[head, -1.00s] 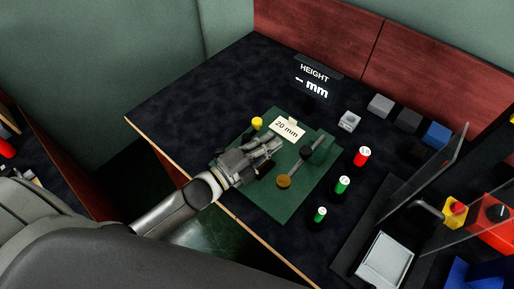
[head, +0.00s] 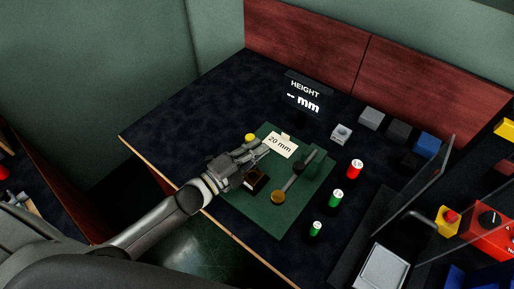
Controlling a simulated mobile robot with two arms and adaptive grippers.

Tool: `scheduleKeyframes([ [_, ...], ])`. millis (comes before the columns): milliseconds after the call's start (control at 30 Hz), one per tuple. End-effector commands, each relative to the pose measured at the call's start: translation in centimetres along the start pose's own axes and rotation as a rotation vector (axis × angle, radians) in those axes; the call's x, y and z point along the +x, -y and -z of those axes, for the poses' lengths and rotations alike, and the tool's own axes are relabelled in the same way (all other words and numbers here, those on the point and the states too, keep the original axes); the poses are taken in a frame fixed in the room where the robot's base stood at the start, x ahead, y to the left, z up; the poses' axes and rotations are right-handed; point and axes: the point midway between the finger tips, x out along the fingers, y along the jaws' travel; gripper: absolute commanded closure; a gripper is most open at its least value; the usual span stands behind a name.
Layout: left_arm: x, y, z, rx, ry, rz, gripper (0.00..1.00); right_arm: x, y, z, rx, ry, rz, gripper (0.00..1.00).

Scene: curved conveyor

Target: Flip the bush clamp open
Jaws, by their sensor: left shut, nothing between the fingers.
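A green base plate (head: 283,222) lies on the dark table. On it, a metal lever (head: 290,184) with a brownish-gold round knob (head: 278,198) lies low, running up to a dark pivot beside a green block (head: 319,166). I cannot tell for certain which part is the bush clamp. A small dark block with a brownish top (head: 257,183) sits just below my left gripper. My left gripper (head: 264,149) is shut and empty, over the plate's left side, its tips near the "20 mm" card (head: 280,146) and apart from the lever. A yellow knob (head: 250,137) is behind it. My right gripper is not visible.
A red cylinder (head: 355,168) and two green ones (head: 337,198) (head: 316,229) stand right of the plate. A "HEIGHT -- mm" display (head: 304,94) and several blocks (head: 371,118) stand behind. A clear panel (head: 425,185) rises at right. The table's left is clear.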

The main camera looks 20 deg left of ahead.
Motion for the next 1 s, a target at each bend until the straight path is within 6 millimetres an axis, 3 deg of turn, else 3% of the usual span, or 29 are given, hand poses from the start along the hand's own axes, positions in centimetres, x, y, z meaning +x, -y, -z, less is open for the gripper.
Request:
scheduleKeyframes([
  [1000,0.42,0.12,-0.46,0.007,0.129,0.017,1.00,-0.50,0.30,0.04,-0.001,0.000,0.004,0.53],
])
